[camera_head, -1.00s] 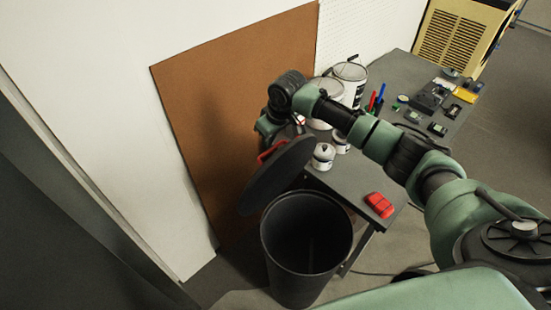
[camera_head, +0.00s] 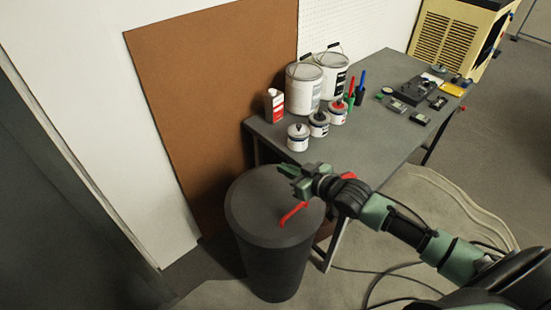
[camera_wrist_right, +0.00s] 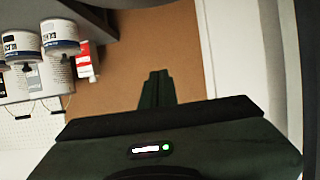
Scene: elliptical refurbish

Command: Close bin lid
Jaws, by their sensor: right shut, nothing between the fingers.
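A dark grey round bin (camera_head: 272,262) stands on the floor at the left end of the table. Its lid (camera_head: 252,205) lies flat over the opening, and no gap shows between lid and rim. A red handle (camera_head: 292,213) is on the lid. My right gripper (camera_head: 286,172) is over the lid's back right part, shut and empty. I cannot tell whether it touches the lid. In the right wrist view, the shut fingers (camera_wrist_right: 156,88) point toward the brown board, and the bin does not show. My left gripper is not in view.
The grey table (camera_head: 375,135) holds large paint cans (camera_head: 303,90), small cans (camera_head: 298,138), a red and white bottle (camera_head: 273,106) and small devices. A brown board (camera_head: 205,100) leans on the wall behind the bin. Cables lie on the floor at right.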

